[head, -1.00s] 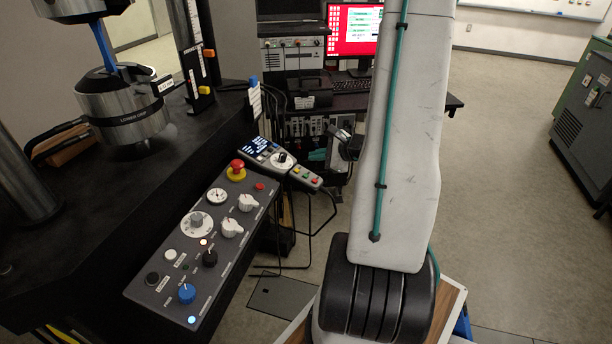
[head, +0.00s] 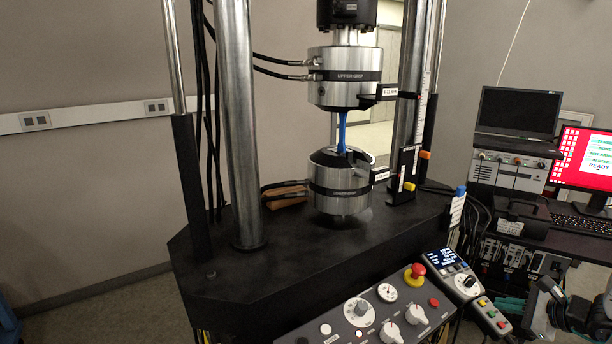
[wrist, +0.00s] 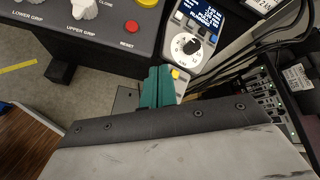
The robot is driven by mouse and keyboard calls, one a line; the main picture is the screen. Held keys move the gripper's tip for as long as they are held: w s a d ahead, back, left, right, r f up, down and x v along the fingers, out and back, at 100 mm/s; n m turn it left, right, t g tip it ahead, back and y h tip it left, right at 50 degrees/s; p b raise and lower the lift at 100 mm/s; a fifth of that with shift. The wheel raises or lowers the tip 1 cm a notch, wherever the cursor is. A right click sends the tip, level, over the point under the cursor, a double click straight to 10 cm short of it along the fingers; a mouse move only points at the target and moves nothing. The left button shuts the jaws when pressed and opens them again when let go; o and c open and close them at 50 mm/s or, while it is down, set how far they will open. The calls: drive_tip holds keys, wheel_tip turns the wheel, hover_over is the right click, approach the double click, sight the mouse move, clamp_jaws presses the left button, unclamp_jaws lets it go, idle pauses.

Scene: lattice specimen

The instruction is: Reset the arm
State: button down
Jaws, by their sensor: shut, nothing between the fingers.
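My gripper (wrist: 157,88) shows in the wrist view as two teal fingers side by side, shut with nothing between them. The fingers are beside the handheld pendant (wrist: 195,38), with its screen, dial and a yellow button close to the fingertips. In the head view the gripper is partly lost at the lower right, near the pendant (head: 462,282). The control panel (wrist: 85,35) lies to the left of the fingers, apart from them. Its small red button (wrist: 131,26) is labelled RESET.
The test frame's upper grip (head: 345,76) and lower grip (head: 340,185) hold a blue specimen (head: 341,133) between them. A red emergency stop (head: 415,272) stands on the panel. A desk (head: 530,230) with computer equipment is at the right; cables run near the pendant.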

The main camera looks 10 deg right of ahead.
drive_tip(key=s+a+r+n+g+h, duration=0.1)
drive_tip(key=s+a+r+n+g, duration=0.2)
drive_tip(key=a, duration=0.7)
drive_tip(key=s+a+r+n+g+h, duration=0.1)
drive_tip(key=s+a+r+n+g, duration=0.2)
drive_tip(key=s+a+r+n, duration=0.5)
drive_tip(key=s+a+r+n+g+h, duration=0.1)
drive_tip(key=s+a+r+n+g, duration=0.2)
drive_tip(key=a+r+n, duration=0.8)
drive_tip(key=s+a+n, duration=0.2)
drive_tip(key=n, duration=0.1)
drive_tip(key=shift+s+r+g+h, duration=0.3)
drive_tip(key=shift+r+g+h, duration=0.05)
drive_tip(key=shift+g+h, duration=0.05)
idle(1.1)
